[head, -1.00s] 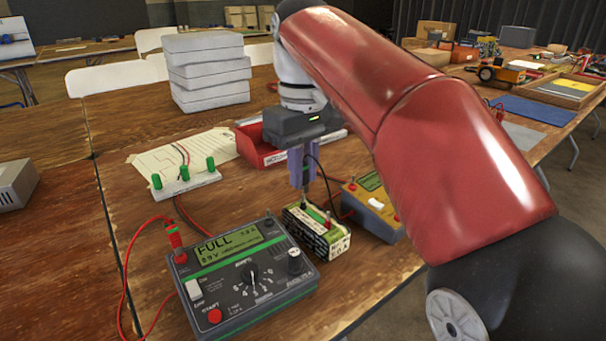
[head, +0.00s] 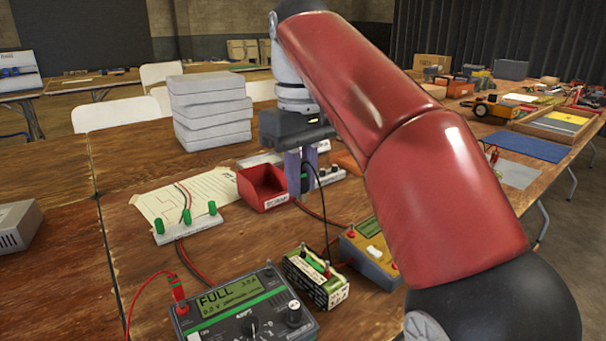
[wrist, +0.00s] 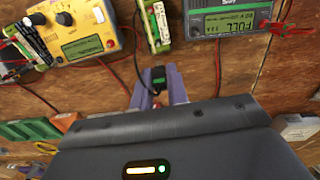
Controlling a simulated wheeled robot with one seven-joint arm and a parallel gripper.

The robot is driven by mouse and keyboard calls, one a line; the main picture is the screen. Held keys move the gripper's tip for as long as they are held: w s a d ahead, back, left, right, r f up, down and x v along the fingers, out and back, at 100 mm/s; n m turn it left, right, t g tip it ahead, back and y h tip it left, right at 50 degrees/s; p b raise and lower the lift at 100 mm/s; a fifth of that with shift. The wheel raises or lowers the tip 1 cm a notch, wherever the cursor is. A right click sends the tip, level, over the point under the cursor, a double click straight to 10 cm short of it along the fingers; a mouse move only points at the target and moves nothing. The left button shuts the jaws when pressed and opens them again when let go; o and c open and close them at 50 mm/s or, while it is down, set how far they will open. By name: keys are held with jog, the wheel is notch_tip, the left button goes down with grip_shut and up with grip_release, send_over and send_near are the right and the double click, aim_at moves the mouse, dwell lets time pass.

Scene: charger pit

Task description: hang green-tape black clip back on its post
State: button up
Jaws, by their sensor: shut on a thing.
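My gripper (head: 303,185) is shut on a small black clip with green tape. In the wrist view the black clip (wrist: 158,77) sits between the purple-grey fingers (wrist: 158,95). It is held in the air above the table, clear of the battery pack (head: 316,284). A black lead runs from near the fingers down toward the battery; its far end is unclear. The grey charger (head: 245,315) with green trim reads FULL. A red clip (head: 178,291) with green tape is at its left corner. A dark post (head: 268,266) stands at its right rear corner.
A yellow meter (head: 372,262) stands right of the battery. A white board with green posts (head: 186,226), a paper sheet (head: 160,203) and a red bin (head: 262,188) lie behind. Red leads cross the table. Stacked grey boxes (head: 208,112) stand farther back.

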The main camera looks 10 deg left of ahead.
jog(key=s+a+f, duration=0.1)
jog(key=s+a, duration=0.2)
jog(key=s, duration=0.3)
jog(key=shift+a+f+b, duration=0.2)
jog(key=shift+a+b, duration=0.2)
jog(key=shift+f, duration=0.1)
jog(key=shift+f+b, duration=2.35)
jog(key=shift+f, duration=1.1)
jog(key=shift+p, duration=0.3)
jog(key=shift+f+p, duration=0.2)
jog(key=shift+p, duration=0.15)
jog(key=o, duration=0.8)
jog(key=shift+o, duration=0.2)
